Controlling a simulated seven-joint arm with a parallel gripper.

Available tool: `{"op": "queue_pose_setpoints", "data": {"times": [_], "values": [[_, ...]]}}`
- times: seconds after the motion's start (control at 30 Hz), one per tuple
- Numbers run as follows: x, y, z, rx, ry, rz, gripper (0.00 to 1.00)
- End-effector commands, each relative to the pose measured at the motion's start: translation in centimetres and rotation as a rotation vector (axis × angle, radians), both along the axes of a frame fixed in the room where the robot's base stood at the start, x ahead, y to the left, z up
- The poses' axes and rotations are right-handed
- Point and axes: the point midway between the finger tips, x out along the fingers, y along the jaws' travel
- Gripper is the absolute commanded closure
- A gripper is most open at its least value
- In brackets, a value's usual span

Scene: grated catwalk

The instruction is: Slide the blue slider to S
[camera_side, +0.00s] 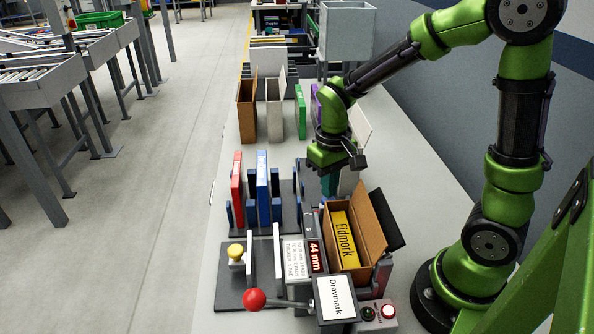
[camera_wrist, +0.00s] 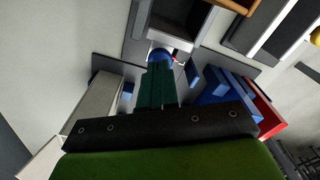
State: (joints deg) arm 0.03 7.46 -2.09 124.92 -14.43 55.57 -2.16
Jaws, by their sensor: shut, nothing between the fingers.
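My gripper (camera_wrist: 158,68) has its teal fingers closed together, with nothing between them. In the side view the fingers (camera_side: 329,190) point down behind the open brown box. In the wrist view a round blue part (camera_wrist: 160,54), which looks like the blue slider, shows just past the fingertips, at the near end of a grey unit (camera_wrist: 172,42). I cannot tell whether the fingers touch it. In the side view the slider is not clearly seen. A small pale mark like an S shows on the dark unit (camera_side: 308,222) left of the box.
The brown box (camera_side: 372,222) holds a yellow Eidmark pack (camera_side: 344,240). A rack left of it holds a red binder (camera_side: 237,180) and a blue binder (camera_side: 263,180). A red-knobbed lever (camera_side: 254,299), a 44 mm display (camera_side: 315,256) and a Dravmark label (camera_side: 336,297) stand in front.

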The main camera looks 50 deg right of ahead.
Motion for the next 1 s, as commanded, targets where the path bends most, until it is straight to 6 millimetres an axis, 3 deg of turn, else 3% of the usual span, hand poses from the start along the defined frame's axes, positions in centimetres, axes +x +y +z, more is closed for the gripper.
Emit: {"op": "queue_pose_setpoints", "data": {"times": [1.0], "values": [[-0.4,0.4,-1.1,0.001,0.000,0.001,1.00]]}}
